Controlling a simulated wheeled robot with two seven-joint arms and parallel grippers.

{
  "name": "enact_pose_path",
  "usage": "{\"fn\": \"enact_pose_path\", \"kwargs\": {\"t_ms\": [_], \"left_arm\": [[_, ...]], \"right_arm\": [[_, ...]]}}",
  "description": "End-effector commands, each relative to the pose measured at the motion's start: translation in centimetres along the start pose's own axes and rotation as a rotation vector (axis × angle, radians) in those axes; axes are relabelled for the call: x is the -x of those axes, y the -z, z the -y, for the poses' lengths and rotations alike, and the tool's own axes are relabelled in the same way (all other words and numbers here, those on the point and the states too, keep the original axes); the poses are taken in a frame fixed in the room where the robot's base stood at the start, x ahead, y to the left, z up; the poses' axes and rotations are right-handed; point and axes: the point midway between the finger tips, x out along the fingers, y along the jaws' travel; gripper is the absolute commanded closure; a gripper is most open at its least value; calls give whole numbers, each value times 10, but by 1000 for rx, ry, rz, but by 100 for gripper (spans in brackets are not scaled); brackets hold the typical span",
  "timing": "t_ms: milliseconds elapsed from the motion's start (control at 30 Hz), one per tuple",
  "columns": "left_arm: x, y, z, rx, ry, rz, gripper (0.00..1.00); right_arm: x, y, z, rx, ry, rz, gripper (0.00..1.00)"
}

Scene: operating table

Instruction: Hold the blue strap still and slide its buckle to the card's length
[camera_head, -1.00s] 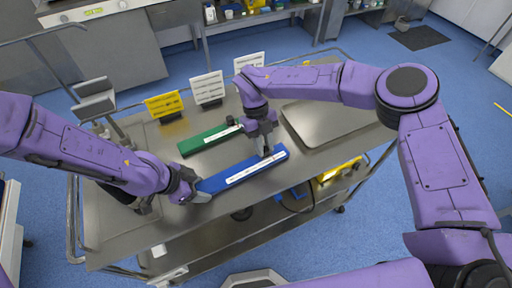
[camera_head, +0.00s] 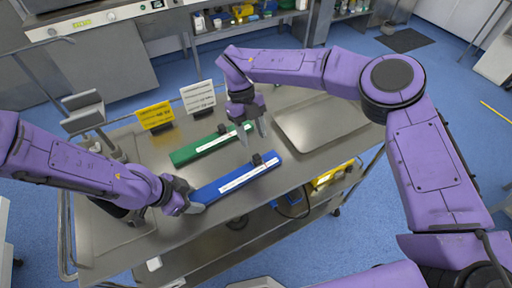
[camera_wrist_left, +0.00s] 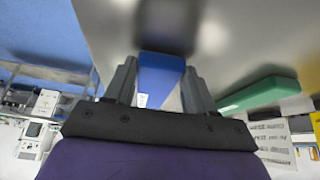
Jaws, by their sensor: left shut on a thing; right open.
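The blue strap (camera_head: 215,189) lies along the front of the metal table. It has a white strip with markings, and its small black buckle (camera_head: 257,159) sits near its right end. My left gripper (camera_head: 187,201) is shut on the strap's left end. The left wrist view shows the blue strap (camera_wrist_left: 160,75) between the two fingers. My right gripper (camera_head: 253,138) is open and empty, above and behind the buckle and apart from it. A yellow card (camera_head: 156,116) and a white card (camera_head: 199,97) stand at the back, their print too small to read.
A green strap (camera_head: 195,150) with its own black buckle (camera_head: 222,129) lies parallel behind the blue one, close to my right gripper. A flat metal tray (camera_head: 318,125) is on the right of the table. A grey stand (camera_head: 84,112) is at the back left.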

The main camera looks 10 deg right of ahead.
Motion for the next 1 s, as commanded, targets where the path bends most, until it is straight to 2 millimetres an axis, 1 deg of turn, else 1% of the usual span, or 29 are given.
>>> {"fn": "enact_pose_path", "kwargs": {"t_ms": [33, 100, 233, 367, 667, 700, 767, 1000], "left_arm": [[0, 0, 0, 0, 0, -1, 76], [0, 0, 0, 0, 0, -1, 76], [0, 0, 0, 0, 0, -1, 76], [0, 0, 0, 0, 0, -1, 76], [0, 0, 0, 0, 0, -1, 76], [0, 0, 0, 0, 0, -1, 36], [0, 0, 0, 0, 0, -1, 16], [0, 0, 0, 0, 0, -1, 16]], "right_arm": [[13, 0, -1, -2, 2, 3, 49], [28, -1, 0, -1, 2, 4, 49], [48, -1, 0, 0, 1, 2, 49], [54, 0, 0, 0, 0, 0, 49], [54, 0, 0, 1, 0, -1, 49], [54, 0, 0, 1, -1, -1, 49], [54, 0, 0, 1, -1, -1, 49], [54, 0, 0, 0, 0, -1, 49]]}}
